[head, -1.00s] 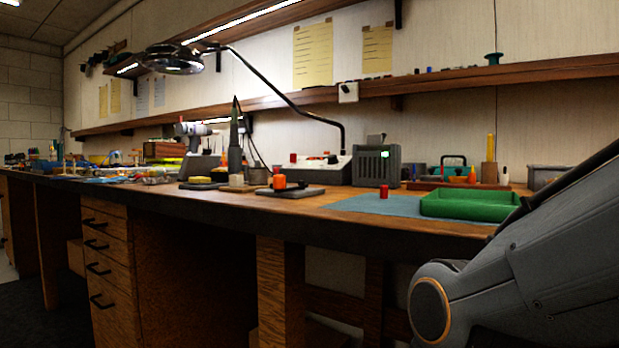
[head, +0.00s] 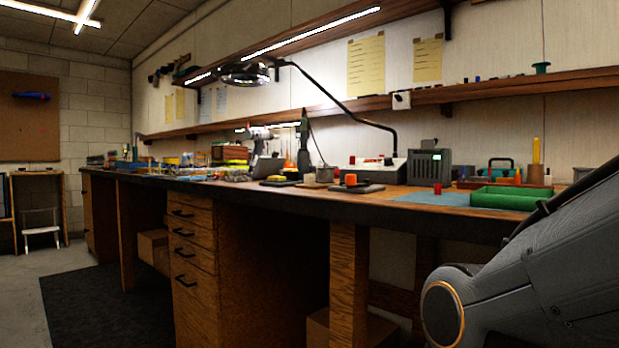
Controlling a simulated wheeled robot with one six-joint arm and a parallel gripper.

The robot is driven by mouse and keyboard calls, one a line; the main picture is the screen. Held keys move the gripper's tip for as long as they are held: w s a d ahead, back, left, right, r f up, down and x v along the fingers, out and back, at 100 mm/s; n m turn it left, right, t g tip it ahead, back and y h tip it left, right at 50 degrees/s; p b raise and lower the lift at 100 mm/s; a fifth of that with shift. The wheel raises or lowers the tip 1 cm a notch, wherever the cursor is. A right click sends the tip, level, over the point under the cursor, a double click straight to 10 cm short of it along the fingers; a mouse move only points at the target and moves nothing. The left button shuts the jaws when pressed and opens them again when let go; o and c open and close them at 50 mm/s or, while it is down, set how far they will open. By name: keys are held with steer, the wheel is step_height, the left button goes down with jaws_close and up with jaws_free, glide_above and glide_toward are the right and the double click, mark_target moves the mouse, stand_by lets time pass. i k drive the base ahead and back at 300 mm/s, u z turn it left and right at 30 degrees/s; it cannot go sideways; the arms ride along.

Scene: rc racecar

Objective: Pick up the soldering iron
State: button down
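A slim dark green upright tool, which looks like the soldering iron (head: 304,142), stands on the workbench (head: 262,196) near the middle of the head view. A thin dark cord runs from its top down to the right. Its lower end sits among small items, and I cannot tell how it is held. My gripper is out of view; only a grey link of my arm shows at the lower right, well apart from the iron.
A magnifier lamp (head: 245,73) arches over the bench. Right of the iron are an orange-topped item (head: 351,180) on a dark pad, a grey-green box (head: 428,167), a red cylinder (head: 437,188) and a green tray (head: 508,198). Drawers (head: 190,240) front the bench. Floor at left is open.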

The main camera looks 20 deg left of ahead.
mark_target(303, 134)
steer(key=u, duration=1.9)
steer(key=k, duration=0.7)
steer(key=z, duration=0.8)
steer(key=i, duration=1)
steer(key=u, duration=0.05)
